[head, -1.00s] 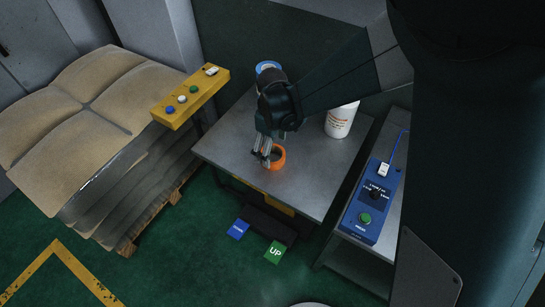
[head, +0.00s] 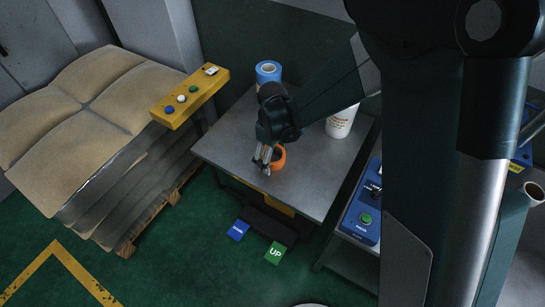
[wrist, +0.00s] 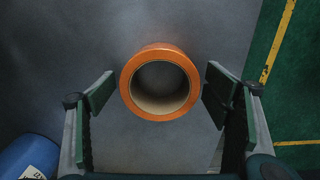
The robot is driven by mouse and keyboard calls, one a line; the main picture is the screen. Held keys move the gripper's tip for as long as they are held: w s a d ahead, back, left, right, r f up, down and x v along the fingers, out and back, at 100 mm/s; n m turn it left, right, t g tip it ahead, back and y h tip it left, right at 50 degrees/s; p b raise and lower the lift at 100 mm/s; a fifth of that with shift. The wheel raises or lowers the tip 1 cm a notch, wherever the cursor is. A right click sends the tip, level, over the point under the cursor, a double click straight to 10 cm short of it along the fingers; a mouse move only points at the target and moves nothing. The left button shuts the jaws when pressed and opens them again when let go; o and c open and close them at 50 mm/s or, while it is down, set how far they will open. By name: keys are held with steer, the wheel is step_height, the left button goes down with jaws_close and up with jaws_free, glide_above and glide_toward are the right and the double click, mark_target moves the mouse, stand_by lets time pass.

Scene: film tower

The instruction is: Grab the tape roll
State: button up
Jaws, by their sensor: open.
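The tape roll (wrist: 160,52) is orange with a pale cardboard core. In the wrist view it lies between the two open fingers of my gripper (wrist: 158,95), ahead of them, with its hollow facing the camera. The fingers are on either side of it with gaps left and right. My gripper is open and empty.
A blue roll (head: 268,71) stands at the table's back, also at the wrist view's lower left (wrist: 28,158). A white tub (head: 341,121) stands at the back right of the grey table (head: 318,185). A yellow button panel (head: 190,97) is left, a blue control box (head: 364,214) right.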

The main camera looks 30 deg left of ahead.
steer(key=c, duration=1)
steer(key=shift+r, duration=0.1)
steer(key=shift+r+p, duration=0.6)
steer(key=shift+r, duration=4.35)
